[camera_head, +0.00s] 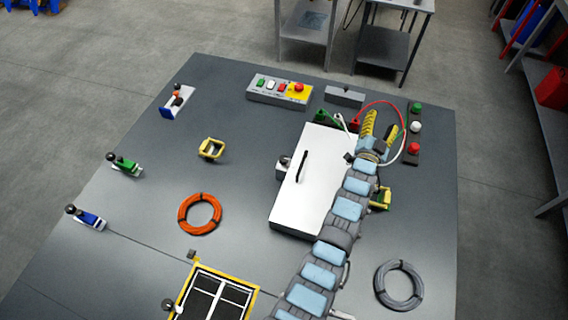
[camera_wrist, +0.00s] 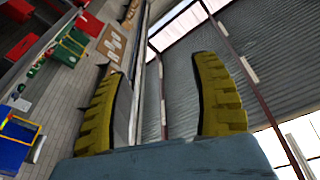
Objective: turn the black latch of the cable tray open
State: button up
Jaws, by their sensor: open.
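A white box (camera_head: 325,185) with a black bar handle (camera_head: 302,166) on top lies in the middle of the dark panel. A small grey and black fitting (camera_head: 283,162) sits at its left edge. A yellow-framed tray with dark compartments (camera_head: 222,301) lies at the bottom, with a dark round knob (camera_head: 168,304) at its left side. I cannot tell for certain which part is the cable tray's black latch. My gripper (camera_head: 380,130) is over the panel's back right, beyond the box, with yellow fingers apart. In the wrist view my gripper (camera_wrist: 160,68) is open and empty; no latch shows there.
A button box (camera_head: 280,91), a grey block (camera_head: 344,96) and a lamp strip (camera_head: 414,133) stand along the back. Red and white cables lie near my gripper. Orange (camera_head: 199,214) and grey (camera_head: 398,285) coils lie on the panel.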

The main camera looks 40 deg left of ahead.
jog(key=w+a+f+m+g+h+b, duration=0.1)
jog(key=w+a+f+g+b, duration=0.2)
jog(key=a, duration=0.2)
jog(key=w+a+f+m+g+b, duration=0.1)
jog(key=w+a+f+g+b, duration=0.15)
jog(key=a, duration=0.25)
notch_tip(320, 180, up, 2)
jog(key=m+g+h+b, duration=0.5)
jog(key=m+g+b, duration=0.1)
jog(key=g+b, duration=0.75)
send_over(284, 158)
notch_tip(284, 158, down, 16)
jog(key=shift+b, duration=0.7)
grip_shut()
